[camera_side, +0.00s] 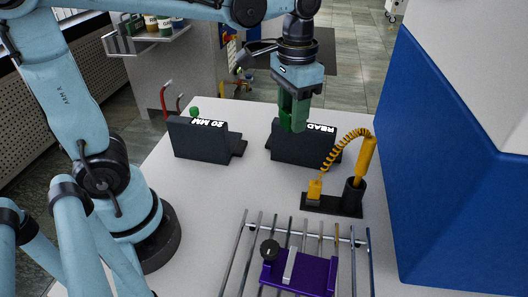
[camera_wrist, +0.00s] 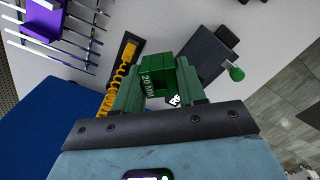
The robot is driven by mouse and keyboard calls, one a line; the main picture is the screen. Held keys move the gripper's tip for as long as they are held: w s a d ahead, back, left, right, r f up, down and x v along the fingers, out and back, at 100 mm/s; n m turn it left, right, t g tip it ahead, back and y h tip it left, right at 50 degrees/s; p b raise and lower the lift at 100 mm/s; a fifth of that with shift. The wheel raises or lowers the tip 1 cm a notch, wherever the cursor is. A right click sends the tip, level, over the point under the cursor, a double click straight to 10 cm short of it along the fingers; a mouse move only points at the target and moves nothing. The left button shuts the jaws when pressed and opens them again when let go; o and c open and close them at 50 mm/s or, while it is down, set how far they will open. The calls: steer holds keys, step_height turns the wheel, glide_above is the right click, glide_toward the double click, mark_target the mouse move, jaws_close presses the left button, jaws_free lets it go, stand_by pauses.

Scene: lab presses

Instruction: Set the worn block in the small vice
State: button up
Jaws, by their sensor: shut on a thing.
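My gripper (camera_side: 292,122) has green fingers and points down over the dark unit marked "READ" (camera_side: 290,150). In the wrist view my gripper (camera_wrist: 158,92) is shut on a green block (camera_wrist: 152,82) marked "20 MM". Whether this block is worn I cannot tell. In the side view the fingers and the block blend together. The block's underside and any contact with the unit are hidden. Another dark unit, labelled "20 MM" (camera_side: 200,140), stands to the left. It also shows in the wrist view (camera_wrist: 205,55). Which thing is the small vice is not clear.
A purple fixture (camera_side: 318,272) with a silver bar and black knob sits on metal rails at the front. A yellow tool (camera_side: 365,160) with a coiled cord stands on a black base at right. A blue wall (camera_side: 450,170) bounds the right side. White table is bare between them.

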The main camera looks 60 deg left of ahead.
steer(key=s+d+f+m, duration=0.2)
steer(key=d, duration=0.4)
steer(key=s+d+f+m, duration=0.2)
steer(key=d+m, duration=0.1)
steer(key=d, duration=0.3)
steer(key=m, duration=0.4)
glide_above(309, 273)
step_height(309, 273, down, 3)
steer(key=shift+d+r, duration=0.1)
steer(key=shift+r, duration=0.1)
steer(key=shift+f, duration=0.1)
steer(key=shift+f, duration=2.95)
steer(key=shift+f, duration=0.4)
steer(key=o, duration=1.2)
steer(key=shift+c, duration=0.2)
